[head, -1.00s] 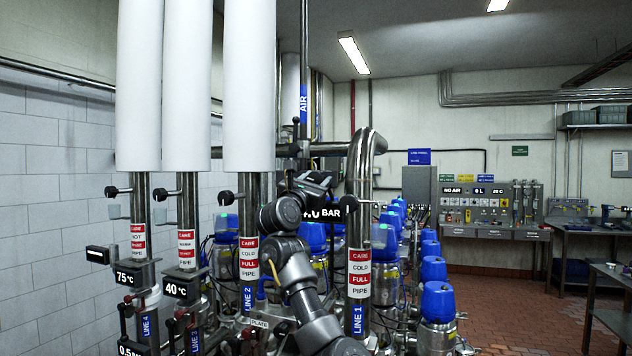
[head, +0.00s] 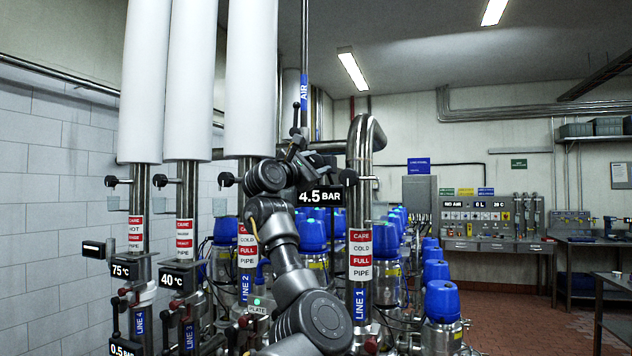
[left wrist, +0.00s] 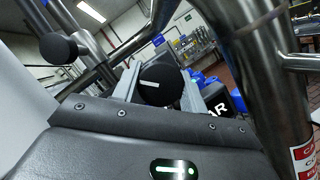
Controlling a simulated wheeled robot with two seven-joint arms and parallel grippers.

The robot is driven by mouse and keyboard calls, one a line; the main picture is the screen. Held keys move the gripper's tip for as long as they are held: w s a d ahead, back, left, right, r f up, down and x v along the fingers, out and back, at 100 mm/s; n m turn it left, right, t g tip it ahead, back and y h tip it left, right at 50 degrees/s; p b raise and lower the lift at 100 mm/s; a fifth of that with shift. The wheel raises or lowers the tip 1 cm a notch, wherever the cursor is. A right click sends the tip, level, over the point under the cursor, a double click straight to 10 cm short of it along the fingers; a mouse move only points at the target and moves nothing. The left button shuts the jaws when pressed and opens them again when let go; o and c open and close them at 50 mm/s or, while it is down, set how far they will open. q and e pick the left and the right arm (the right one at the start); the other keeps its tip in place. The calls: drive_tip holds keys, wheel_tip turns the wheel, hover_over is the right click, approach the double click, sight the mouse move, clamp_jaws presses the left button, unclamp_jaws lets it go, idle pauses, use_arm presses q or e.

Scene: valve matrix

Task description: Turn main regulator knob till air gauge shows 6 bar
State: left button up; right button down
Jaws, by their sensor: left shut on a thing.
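The air gauge (head: 320,196) is a black display that reads 4.5 BAR, left of the Line 1 pipe. My left gripper (head: 292,150) is up by the air pipe (head: 304,85), above the gauge; its fingers are hard to make out in the head view. In the left wrist view my left gripper (left wrist: 158,92) has its two grey fingers on either side of a black round knob (left wrist: 158,84) with a white mark, and is shut on it. The knob is hidden behind my wrist in the head view. My right gripper is not in view.
The Line 1 pipe (head: 359,300) stands close right of my arm and the Line 2 pipe (head: 247,280) close left. Several blue-capped valves (head: 440,300) stand behind and to the right. A workbench (head: 495,245) is farther back, with open floor before it.

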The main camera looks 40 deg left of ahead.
use_arm(q)
drive_tip(key=m+g+h+b, duration=0.1)
drive_tip(key=m, duration=0.2)
drive_tip(key=shift+f, duration=0.1)
drive_tip(key=shift+m+g+h+b, duration=0.45)
drive_tip(key=shift+m+b, duration=0.25)
drive_tip(key=shift+m, duration=0.9)
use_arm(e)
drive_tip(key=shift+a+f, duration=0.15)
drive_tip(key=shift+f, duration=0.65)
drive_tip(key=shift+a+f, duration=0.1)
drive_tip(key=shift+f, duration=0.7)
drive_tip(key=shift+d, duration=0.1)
use_arm(q)
drive_tip(key=o, duration=1)
drive_tip(key=shift+c, duration=0.2)
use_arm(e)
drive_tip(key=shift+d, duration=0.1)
